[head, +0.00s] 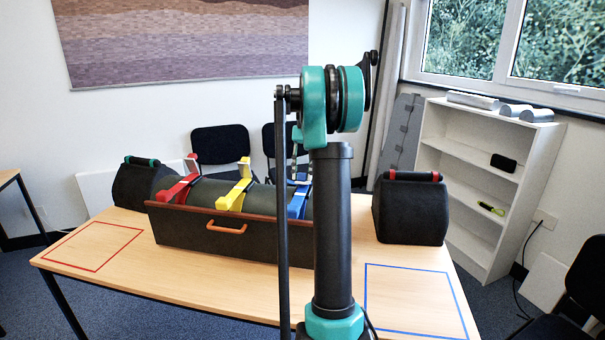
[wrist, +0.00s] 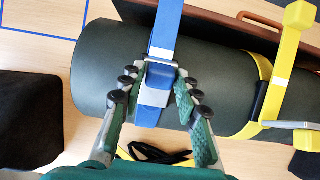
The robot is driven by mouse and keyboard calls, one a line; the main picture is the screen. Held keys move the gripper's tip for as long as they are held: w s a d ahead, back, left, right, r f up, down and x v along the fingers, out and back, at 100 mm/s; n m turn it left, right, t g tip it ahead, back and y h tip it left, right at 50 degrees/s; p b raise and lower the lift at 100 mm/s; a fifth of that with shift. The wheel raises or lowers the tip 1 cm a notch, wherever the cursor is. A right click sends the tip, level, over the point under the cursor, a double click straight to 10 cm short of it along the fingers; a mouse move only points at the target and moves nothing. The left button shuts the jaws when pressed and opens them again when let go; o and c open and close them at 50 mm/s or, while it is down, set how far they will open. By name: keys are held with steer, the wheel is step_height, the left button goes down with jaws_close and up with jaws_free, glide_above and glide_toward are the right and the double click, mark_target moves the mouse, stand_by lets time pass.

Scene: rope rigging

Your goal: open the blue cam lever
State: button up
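The blue cam lever (head: 297,204) is at the right end of a dark green roll (head: 262,196), partly hidden behind my arm in the head view. In the wrist view the lever (wrist: 153,98), with a pale grey band, lies along its blue strap (wrist: 167,30) across the roll. My gripper (wrist: 161,74) has a finger on each side of the blue lever part. The gripper is hidden behind my arm in the head view.
A yellow lever (head: 235,196) and a red lever (head: 176,189) sit further left on the roll. A dark crate (head: 205,237) with an orange handle stands in front. Dark bags (head: 410,212) flank it. The blue-outlined area (head: 415,300) and red-outlined area (head: 93,246) are empty.

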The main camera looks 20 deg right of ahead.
steer(key=shift+o, duration=1.2)
steer(key=v, duration=1.2)
steer(key=shift+c, duration=0.3)
